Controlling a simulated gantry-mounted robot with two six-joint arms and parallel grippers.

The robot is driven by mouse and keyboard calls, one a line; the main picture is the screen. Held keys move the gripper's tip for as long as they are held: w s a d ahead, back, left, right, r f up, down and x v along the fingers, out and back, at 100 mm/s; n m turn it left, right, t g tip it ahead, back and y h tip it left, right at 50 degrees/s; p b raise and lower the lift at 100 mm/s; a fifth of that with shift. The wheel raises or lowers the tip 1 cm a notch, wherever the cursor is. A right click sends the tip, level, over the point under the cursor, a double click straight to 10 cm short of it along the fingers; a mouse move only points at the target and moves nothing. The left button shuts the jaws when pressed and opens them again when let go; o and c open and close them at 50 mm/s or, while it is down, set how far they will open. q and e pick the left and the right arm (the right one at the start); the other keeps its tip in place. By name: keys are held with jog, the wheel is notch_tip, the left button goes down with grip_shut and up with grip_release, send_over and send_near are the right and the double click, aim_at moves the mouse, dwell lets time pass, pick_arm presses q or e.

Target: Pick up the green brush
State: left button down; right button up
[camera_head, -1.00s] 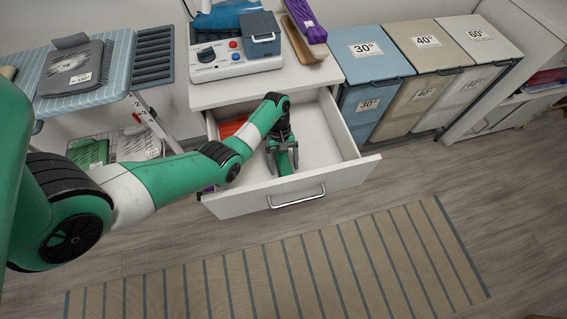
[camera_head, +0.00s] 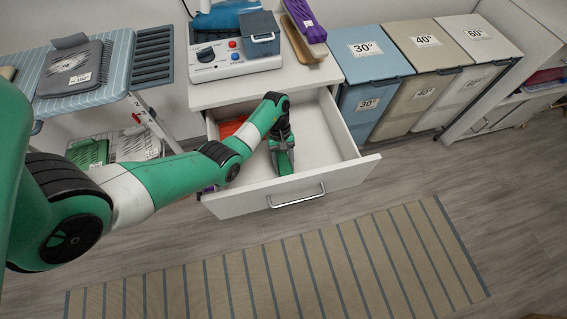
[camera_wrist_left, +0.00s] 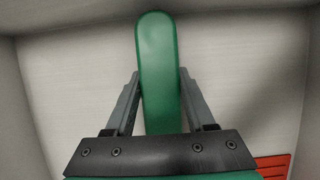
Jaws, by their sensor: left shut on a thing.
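The green brush (camera_wrist_left: 158,50) lies in the open white drawer; its rounded green top shows in the left wrist view, and its end shows in the head view (camera_head: 285,166). My left gripper (camera_wrist_left: 158,84) reaches down into the drawer and is shut on the brush, one finger on each side of it. In the head view my left gripper (camera_head: 281,146) is over the middle of the drawer. Whether the brush touches the drawer floor cannot be told. My right gripper is not in view.
A red-orange slotted item (camera_wrist_left: 273,165) lies in the drawer. Above stands a cabinet top with a steam unit (camera_head: 235,58). Laundry bins (camera_head: 368,95) stand right; an ironing board (camera_head: 118,70) stands left.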

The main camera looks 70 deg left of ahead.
pick_arm(q)
notch_tip(320, 180, up, 10)
jog(key=p, duration=0.7)
jog(key=shift+r, duration=0.2)
notch_tip(320, 180, up, 8)
jog(key=p, duration=0.8)
send_over(284, 163)
